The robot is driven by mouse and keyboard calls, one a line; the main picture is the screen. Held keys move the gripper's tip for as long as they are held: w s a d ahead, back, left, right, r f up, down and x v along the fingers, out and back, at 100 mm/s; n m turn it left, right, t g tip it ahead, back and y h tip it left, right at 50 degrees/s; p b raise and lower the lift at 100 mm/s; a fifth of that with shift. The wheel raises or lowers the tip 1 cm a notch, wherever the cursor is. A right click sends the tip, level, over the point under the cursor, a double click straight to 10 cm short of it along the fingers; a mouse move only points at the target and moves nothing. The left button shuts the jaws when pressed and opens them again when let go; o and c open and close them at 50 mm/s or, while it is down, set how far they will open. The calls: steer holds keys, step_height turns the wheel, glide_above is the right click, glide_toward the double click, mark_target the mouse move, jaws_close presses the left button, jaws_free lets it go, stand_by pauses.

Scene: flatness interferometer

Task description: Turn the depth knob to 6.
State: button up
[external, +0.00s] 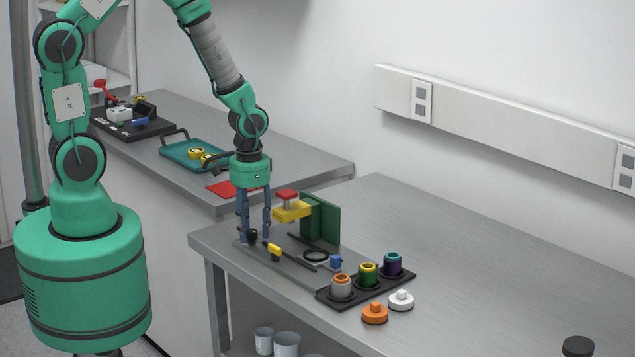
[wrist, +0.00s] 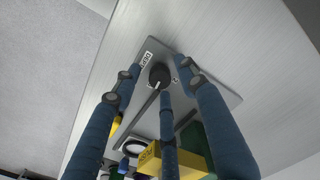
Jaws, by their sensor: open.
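The depth knob is a small round black knob (wrist: 158,72) with a pale pointer mark, on the end of a grey plate (wrist: 222,98). A white label (wrist: 146,60) lies beside it; its text and the scale are too small or hidden to read. In the external view the knob (external: 252,235) is at the plate's left end. My gripper (external: 256,238) points down over that end, fingers spread. In the wrist view my gripper (wrist: 160,78) has its blue fingers around the knob with visible gaps; contact cannot be told.
On the same plate stand a yellow block (external: 291,211) with a red top, a green upright (external: 321,220) and a black ring (external: 316,255). A black tray (external: 340,302) with several coloured cups lies to the right. The bench's right side is mostly clear.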

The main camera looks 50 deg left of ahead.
mark_target(252, 231)
step_height(252, 231, up, 12)
stand_by(0.6)
steer(key=shift+r+p, duration=0.95)
steer(key=shift+p, duration=0.05)
steer(key=shift+f, duration=0.1)
step_height(252, 231, down, 14)
steer(key=shift+r+b, duration=0.2)
steer(key=shift+b, duration=0.6)
